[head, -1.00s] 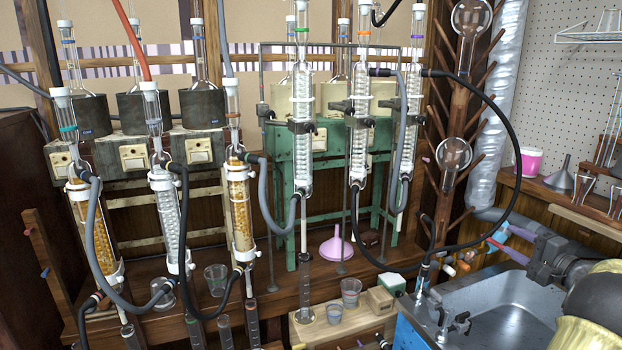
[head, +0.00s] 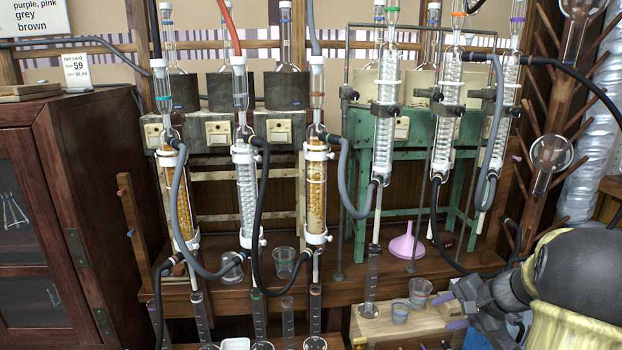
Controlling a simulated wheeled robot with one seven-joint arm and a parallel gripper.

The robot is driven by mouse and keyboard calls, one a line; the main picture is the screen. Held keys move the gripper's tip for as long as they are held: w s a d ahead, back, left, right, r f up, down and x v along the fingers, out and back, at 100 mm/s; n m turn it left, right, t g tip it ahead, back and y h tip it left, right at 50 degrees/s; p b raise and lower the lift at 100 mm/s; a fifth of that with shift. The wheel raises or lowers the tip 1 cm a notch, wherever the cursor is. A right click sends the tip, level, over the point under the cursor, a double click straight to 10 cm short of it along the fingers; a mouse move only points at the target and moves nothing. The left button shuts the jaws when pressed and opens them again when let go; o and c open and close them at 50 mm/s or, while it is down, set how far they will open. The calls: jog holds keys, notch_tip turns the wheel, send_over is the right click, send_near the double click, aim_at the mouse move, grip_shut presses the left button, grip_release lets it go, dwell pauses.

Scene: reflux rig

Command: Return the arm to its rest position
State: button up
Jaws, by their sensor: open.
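My arm (head: 575,270) reaches in from the right edge of the head view, with a dark round joint and a yellowish sleeve. My gripper (head: 451,311) is at its left end, low in the picture, in front of the bench. Its jaws are open, with a light finger and a purple-tipped finger seen apart. I see nothing held between them. It appears in front of the wooden block (head: 385,325) and beside the small beakers (head: 419,292); the distance to them is hard to judge.
Glass columns with hoses stand across the middle, including an amber-filled column (head: 317,190) and a clear coiled one (head: 386,120). A green frame (head: 357,190) stands behind. A purple funnel (head: 407,242) is on the bench. A dark wooden cabinet (head: 85,180) fills the left. A peg rack (head: 528,130) stands right.

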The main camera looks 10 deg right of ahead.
jog(key=s+a+f+n+g+h+b, duration=0.25)
jog(key=s+a+f+n, duration=0.3)
jog(key=s+a, duration=0.4)
jog(key=s+a+f+n+g+h+b, duration=0.25)
jog(key=s+a+f+n, duration=0.35)
jog(key=a, duration=0.6)
notch_tip(320, 180, up, 34)
jog(key=t+p, duration=0.1)
jog(key=p, duration=3.2)
jog(key=shift+s, duration=0.35)
jog(key=shift+s+d, duration=0.1)
jog(key=shift+d, duration=0.05)
